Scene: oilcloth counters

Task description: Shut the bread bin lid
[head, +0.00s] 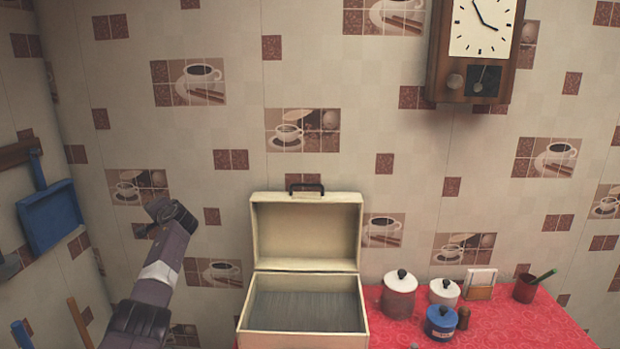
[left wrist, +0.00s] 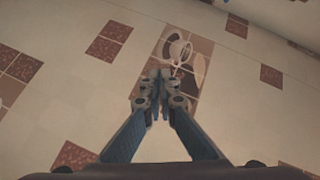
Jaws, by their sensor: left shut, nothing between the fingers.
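The cream bread bin (head: 302,337) stands on the red counter, and its grey inside looks empty. Its lid (head: 305,232) is raised and stands upright at the back, with a dark handle (head: 305,187) on its top edge. My left arm rises on the left of the head view, its end (head: 170,214) left of the lid and apart from it. In the left wrist view my left gripper (left wrist: 160,78) is shut and empty, with only the tiled wall behind it. My right gripper is not in view.
A wall clock (head: 475,50) hangs above. A blue dustpan (head: 49,217) hangs at the left.

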